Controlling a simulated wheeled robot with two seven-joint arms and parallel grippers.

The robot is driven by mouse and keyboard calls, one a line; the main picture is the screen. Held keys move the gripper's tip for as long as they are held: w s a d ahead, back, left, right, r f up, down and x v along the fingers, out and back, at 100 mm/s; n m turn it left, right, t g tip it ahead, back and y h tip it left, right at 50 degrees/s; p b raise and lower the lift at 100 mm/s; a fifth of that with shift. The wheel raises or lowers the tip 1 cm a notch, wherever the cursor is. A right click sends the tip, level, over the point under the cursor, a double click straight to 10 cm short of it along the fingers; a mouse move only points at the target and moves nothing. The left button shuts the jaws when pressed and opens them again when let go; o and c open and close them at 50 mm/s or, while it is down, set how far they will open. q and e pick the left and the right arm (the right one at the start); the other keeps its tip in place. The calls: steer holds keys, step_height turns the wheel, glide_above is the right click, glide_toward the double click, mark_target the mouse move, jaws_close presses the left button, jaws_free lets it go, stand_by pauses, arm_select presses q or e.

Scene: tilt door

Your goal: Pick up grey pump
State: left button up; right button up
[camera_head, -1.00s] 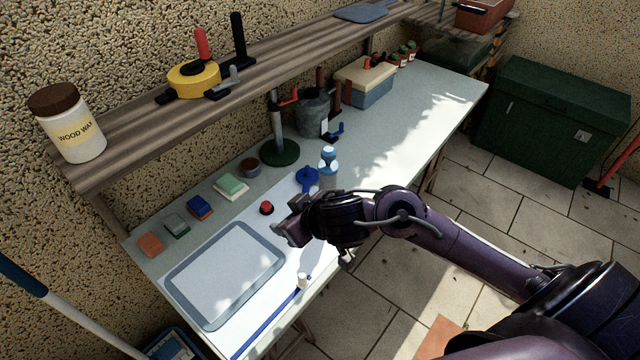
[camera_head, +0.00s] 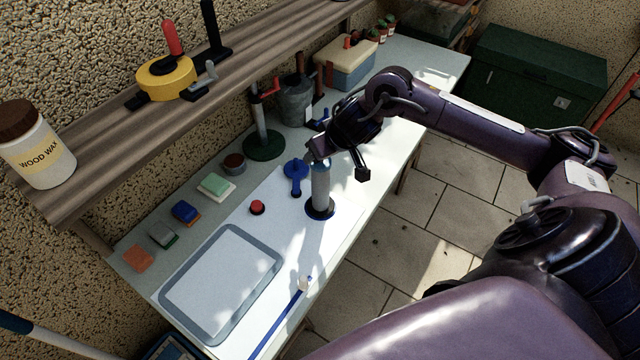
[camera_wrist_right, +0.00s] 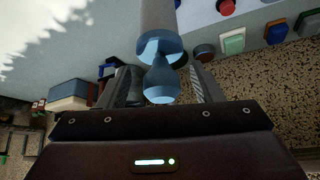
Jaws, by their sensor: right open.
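The grey pump (camera_head: 321,187) stands upright on the white bench, a grey cylinder on a dark blue round base. My right gripper (camera_head: 340,160) is at the pump's upper end, with one finger in front of the top, which is partly hidden. In the right wrist view, the pump's blue handle (camera_wrist_right: 161,84) lies between the two fingers of my right gripper (camera_wrist_right: 164,70). The fingers are apart, with gaps showing beside the handle. My left gripper is not in view.
A blue tool (camera_head: 296,175) and a red button (camera_head: 257,207) lie left of the pump. A green-based stand (camera_head: 263,147) and a grey bucket (camera_head: 295,104) stand behind. A grey-framed tray (camera_head: 180,296) lies in front. A wooden shelf (camera_head: 110,155) runs above the bench's back.

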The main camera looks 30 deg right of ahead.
steer(key=shift+w+f, duration=0.4)
steer(key=shift+f, duration=0.15)
steer(key=shift+w+f, duration=0.1)
steer(key=shift+f, duration=0.15)
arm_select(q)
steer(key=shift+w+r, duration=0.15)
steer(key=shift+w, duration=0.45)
arm_select(e)
jaws_close()
